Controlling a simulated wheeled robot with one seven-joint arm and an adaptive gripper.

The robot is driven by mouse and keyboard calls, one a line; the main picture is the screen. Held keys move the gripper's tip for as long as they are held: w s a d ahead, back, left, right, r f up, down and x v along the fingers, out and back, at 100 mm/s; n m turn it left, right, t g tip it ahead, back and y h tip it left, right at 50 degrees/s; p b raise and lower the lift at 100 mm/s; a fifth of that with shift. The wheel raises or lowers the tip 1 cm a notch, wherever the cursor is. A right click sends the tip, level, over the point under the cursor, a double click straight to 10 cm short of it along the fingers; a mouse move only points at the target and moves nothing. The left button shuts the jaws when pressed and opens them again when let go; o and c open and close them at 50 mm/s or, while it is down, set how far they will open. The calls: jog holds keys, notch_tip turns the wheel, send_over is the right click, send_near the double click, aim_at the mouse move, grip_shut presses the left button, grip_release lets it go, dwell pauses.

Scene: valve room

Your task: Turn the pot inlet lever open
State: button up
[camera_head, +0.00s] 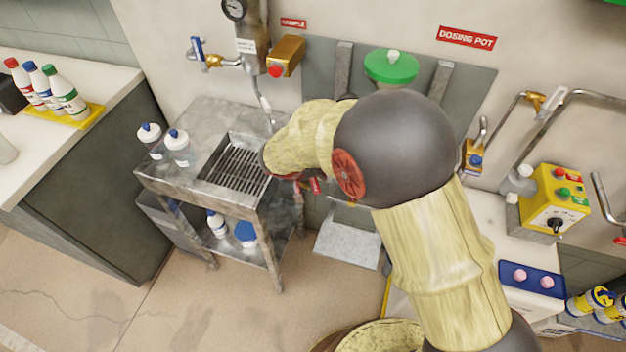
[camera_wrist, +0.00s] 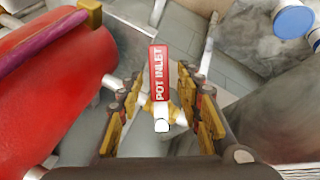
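The red "POT INLET" tag (camera_wrist: 159,73) shows in the wrist view, between the two fingers of my gripper (camera_wrist: 165,98). A white rounded lever end (camera_wrist: 162,125) lies just below the tag, with brass fitting parts partly visible behind it. My gripper is open, its yellow-padded fingers standing left and right of the tag and lever end with a gap on both sides. Contact with the lever is not visible. In the head view my arm hides the gripper and the lever. The dosing pot's green lid (camera_head: 392,66) shows above my arm.
A large red cylinder (camera_wrist: 60,85) fills the left of the wrist view, close to the left finger. In the head view a metal sampling cart (camera_head: 150,180) with bottles stands left of my arm. A yellow control box (camera_head: 555,200) and pipes are on the right.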

jog(key=shift+c, duration=1.2)
grip_shut()
